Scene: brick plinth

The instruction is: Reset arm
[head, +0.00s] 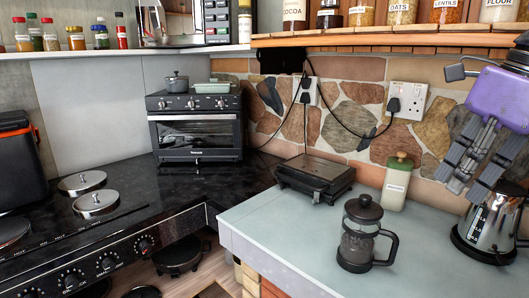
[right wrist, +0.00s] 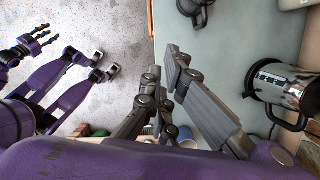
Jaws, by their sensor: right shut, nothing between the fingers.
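My right gripper (head: 462,182) hangs at the right side of the head view, above the pale counter (head: 240,222). Its grey fingers point down and to the left, beside the steel kettle (head: 492,222), and hold nothing. In the right wrist view my right gripper (right wrist: 168,72) has its fingers over the counter's edge, with the floor to the left. My left gripper does not show in the head view. Purple and black parts of my own body show at the left of the right wrist view.
A French press (head: 358,240), a green-lidded jar (head: 396,183) and a black grill (head: 316,175) stand on the counter. The hob (head: 60,225) and toaster oven (head: 196,128) are left.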

